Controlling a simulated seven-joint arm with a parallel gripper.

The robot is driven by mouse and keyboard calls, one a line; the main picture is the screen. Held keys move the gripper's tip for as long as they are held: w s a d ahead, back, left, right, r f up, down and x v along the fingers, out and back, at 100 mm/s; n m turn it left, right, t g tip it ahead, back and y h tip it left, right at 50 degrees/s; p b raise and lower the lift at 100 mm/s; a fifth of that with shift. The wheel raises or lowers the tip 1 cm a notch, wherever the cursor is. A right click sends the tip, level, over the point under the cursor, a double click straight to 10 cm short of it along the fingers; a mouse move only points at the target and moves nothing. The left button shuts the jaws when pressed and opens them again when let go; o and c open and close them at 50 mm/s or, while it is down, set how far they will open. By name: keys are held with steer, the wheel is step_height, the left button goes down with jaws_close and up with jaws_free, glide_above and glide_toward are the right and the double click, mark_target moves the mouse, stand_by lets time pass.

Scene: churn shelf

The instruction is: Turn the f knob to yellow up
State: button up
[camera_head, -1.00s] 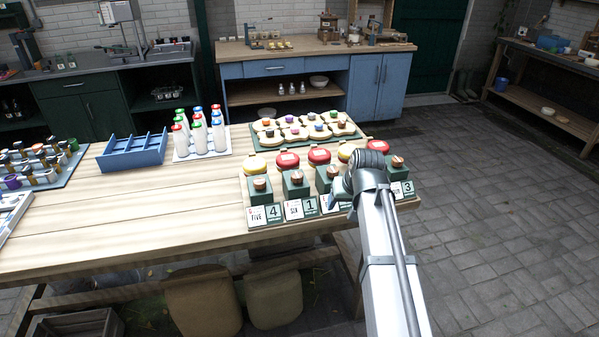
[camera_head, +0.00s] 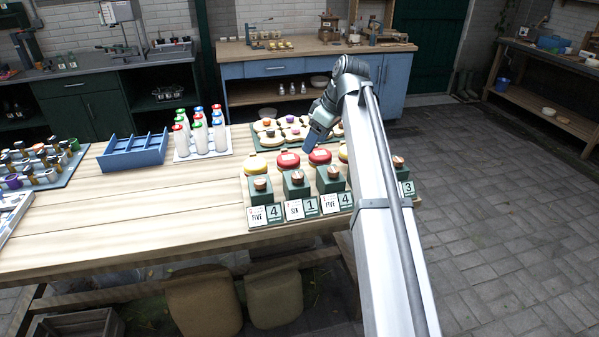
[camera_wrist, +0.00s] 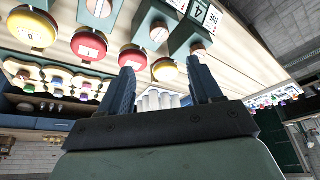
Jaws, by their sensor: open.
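A green tray (camera_head: 262,146) at the back of the table holds several cream scalloped pieces with coloured knobs (camera_head: 290,120). They also show in the wrist view (camera_wrist: 58,72). I cannot read any letter, so I cannot tell which is the f knob or how it is turned. My gripper (camera_head: 309,147) points down near the tray's front edge, above the red domes, and hides part of the tray. In the wrist view its two fingers (camera_wrist: 162,78) are apart with nothing gripped between them.
Red domes (camera_head: 289,160) and a yellow dome (camera_head: 257,164) stand in a row behind green numbered boxes with copper knobs (camera_head: 296,177). White bottles with coloured caps (camera_head: 208,140) and a blue divided tray (camera_head: 134,152) stand to the left.

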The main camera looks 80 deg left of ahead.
mark_target(298, 175)
steer(key=x, duration=1.3)
steer(key=shift+s+a+f, duration=0.1)
steer(key=shift+a+f, duration=0.05)
steer(key=shift+f, duration=0.2)
steer(key=c, duration=1)
steer(key=shift+c, duration=0.2)
